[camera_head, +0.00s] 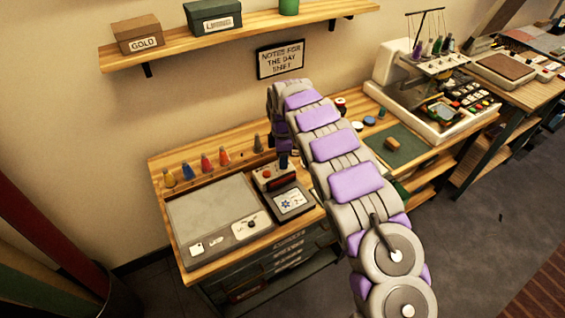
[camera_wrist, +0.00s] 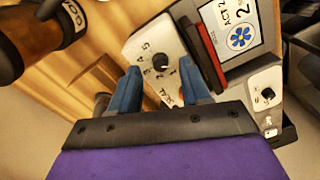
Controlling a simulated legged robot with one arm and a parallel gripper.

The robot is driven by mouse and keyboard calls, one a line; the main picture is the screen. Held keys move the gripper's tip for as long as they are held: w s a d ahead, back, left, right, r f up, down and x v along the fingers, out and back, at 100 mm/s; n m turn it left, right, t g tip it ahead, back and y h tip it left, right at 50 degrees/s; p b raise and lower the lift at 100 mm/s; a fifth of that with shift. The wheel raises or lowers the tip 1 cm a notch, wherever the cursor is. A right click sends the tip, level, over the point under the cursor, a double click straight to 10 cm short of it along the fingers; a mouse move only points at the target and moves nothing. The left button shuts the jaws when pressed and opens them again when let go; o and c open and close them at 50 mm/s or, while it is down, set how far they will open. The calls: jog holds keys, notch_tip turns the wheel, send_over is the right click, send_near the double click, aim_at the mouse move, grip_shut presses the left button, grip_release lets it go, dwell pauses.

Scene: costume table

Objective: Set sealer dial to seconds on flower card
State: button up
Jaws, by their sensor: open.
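The sealer (camera_head: 268,173) is a small device with a white panel, a red bar and a dark dial. In the wrist view the dial (camera_wrist: 161,66) sits on the panel, with printed numbers beside it and the word SEAL lower down. The dial's setting is too small to read. The flower card (camera_wrist: 238,28) shows a blue flower, "ACT 2" and a large 2, cut off at the edge; it also shows in the head view (camera_head: 292,201). My gripper (camera_wrist: 160,70) is open, its blue fingertips appearing on either side of the dial. Contact with the dial cannot be told.
A large grey flat machine (camera_head: 215,215) with its own knob stands left of the card. Several coloured cones (camera_head: 206,163) line the bench back. A sewing machine (camera_head: 430,95) stands right. A shelf (camera_head: 240,38) hangs above.

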jog(key=shift+f, duration=0.8)
grip_shut()
